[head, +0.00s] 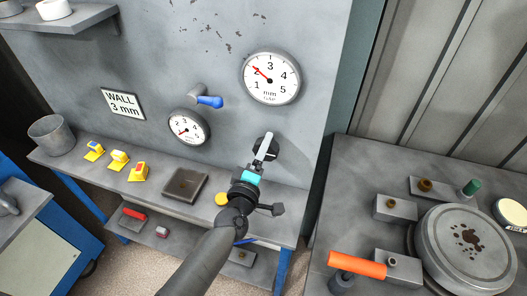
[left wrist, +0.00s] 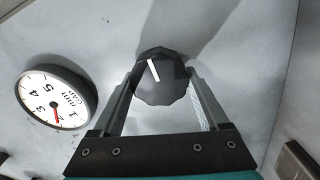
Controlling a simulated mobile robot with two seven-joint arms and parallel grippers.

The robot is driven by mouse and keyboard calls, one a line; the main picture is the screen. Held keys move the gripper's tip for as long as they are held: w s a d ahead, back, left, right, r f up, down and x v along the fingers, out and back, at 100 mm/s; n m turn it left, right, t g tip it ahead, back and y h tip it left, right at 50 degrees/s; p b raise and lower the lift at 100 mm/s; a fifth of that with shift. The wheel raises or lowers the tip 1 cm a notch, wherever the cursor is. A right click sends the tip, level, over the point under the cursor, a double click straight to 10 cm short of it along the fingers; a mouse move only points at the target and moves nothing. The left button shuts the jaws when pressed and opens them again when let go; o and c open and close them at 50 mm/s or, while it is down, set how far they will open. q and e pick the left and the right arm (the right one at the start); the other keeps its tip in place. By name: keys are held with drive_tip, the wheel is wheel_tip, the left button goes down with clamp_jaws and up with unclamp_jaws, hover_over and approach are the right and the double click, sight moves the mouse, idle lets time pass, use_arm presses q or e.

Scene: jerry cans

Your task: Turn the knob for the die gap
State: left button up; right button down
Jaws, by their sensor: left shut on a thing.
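The die gap knob is a black, faceted knob (head: 272,143) on the grey wall panel, below the large dial; in the left wrist view the knob (left wrist: 160,80) shows a white pointer line tilted slightly left of the picture's up. My left gripper (head: 265,150) is shut on the knob, one finger on each side, also in the left wrist view (left wrist: 161,98). It partly hides the knob in the head view. The large gap dial (head: 270,77) has its red needle near 2; this dial (left wrist: 56,98) also shows in the left wrist view. My right gripper is out of view.
A smaller dial (head: 187,128), a blue-handled valve (head: 209,101) and a "WALL 3 mm" sign (head: 122,104) are on the panel. Yellow switches (head: 118,160) and a dark plate (head: 184,184) sit on the ledge. A bench (head: 350,180) with several parts stands at right.

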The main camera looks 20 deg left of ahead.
use_arm(q)
drive_tip(key=shift+n, duration=0.7)
drive_tip(key=o, duration=1.2)
drive_tip(key=shift+o, duration=0.2)
drive_tip(key=s+b, duration=0.1)
drive_tip(key=s, duration=1.4)
drive_tip(key=shift+s+a, duration=0.15)
drive_tip(key=shift+a, duration=0.15)
